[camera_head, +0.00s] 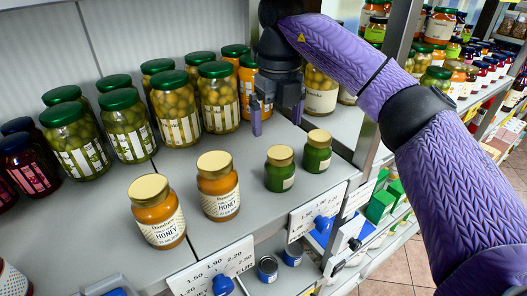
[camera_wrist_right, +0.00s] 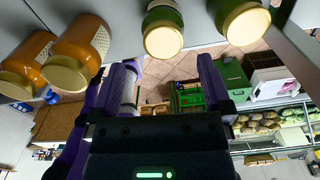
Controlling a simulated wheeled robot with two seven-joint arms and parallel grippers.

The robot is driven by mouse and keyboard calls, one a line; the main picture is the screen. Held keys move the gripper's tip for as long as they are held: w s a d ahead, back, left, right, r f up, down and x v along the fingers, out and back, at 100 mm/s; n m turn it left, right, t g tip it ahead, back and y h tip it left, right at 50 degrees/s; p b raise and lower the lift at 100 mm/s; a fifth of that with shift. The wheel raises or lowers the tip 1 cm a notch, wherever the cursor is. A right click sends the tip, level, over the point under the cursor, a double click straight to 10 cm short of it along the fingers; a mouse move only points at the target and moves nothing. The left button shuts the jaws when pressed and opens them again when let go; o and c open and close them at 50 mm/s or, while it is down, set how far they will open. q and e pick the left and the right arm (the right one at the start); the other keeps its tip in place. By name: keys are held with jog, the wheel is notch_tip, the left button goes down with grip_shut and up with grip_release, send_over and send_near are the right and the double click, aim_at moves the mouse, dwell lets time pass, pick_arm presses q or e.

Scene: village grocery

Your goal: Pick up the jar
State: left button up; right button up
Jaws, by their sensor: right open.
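Two small green jars with gold lids, one nearer (camera_head: 281,176) and one to its right (camera_head: 317,158), stand upright on the grey shelf (camera_head: 245,190). Two orange honey jars with gold lids, the left one (camera_head: 158,222) and the right one (camera_head: 219,195), stand to their left. My right gripper (camera_head: 277,116) is open, fingers downward, behind the green jars and apart from them. In the right wrist view, the green jars (camera_wrist_right: 162,18) and honey jars (camera_wrist_right: 82,42) show beyond the open fingers (camera_wrist_right: 165,85). My left gripper is out of view.
Tall green-lidded jars of olives or pickles (camera_head: 175,112) fill the back of the shelf beside my right gripper. Dark-red jars (camera_head: 28,165) stand at left. A metal upright (camera_head: 385,85) bounds the shelf at right. Price tags (camera_head: 212,272) line the front edge.

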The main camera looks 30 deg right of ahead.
aim_at(281, 152)
jog(key=f, duration=0.3)
jog(key=f+p, duration=0.1)
jog(key=f, duration=0.2)
jog(key=s+f, duration=0.1)
jog(key=f, duration=0.2)
jog(key=shift+s+d+f, duration=0.1)
jog(key=shift+d+f, duration=0.05)
jog(key=shift+f, duration=0.2)
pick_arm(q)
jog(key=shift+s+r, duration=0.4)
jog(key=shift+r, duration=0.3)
pick_arm(e)
jog(key=c, duration=1.3)
